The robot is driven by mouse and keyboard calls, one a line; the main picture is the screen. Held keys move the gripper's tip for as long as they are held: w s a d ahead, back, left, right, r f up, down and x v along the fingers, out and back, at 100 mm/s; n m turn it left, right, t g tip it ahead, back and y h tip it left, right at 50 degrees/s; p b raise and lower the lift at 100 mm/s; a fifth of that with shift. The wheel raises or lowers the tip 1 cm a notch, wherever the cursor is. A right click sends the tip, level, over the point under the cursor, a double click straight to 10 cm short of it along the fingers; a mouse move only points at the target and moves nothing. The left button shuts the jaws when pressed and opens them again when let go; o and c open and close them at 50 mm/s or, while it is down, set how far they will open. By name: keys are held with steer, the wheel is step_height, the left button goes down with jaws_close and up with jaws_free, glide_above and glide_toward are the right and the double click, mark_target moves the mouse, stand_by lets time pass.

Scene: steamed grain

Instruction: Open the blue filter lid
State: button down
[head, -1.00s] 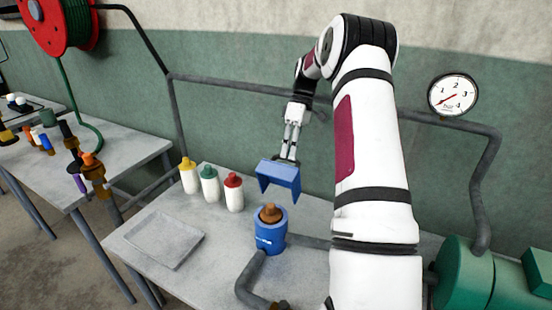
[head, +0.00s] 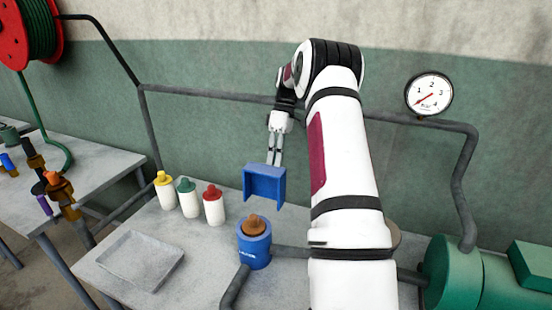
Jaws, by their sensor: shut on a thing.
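My gripper (head: 274,160) is shut on the blue filter lid (head: 264,184). It holds the lid in the air above the table, clear of the blue filter housing (head: 255,252). The lid is a blue box-like piece with its open side turned down and toward the camera. The housing stands upright on the table below the lid, with its top open and a brown filter piece (head: 254,225) showing in it. The exact grip of the fingertips on the lid is too small to see well.
White bottles with a yellow cap (head: 165,192), a green cap (head: 188,200) and a red cap (head: 214,207) stand left of the housing. A grey tray (head: 127,260) lies at the front left. Pipes run beside the housing, and a green tank (head: 455,275) is at right.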

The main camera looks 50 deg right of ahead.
steer(key=shift+x, duration=0.8)
steer(key=c, duration=1.7)
jaws_free()
steer(key=shift+a, duration=0.25)
steer(key=shift+o, duration=0.2)
steer(key=v, duration=0.8)
steer(key=shift+d+f, duration=0.1)
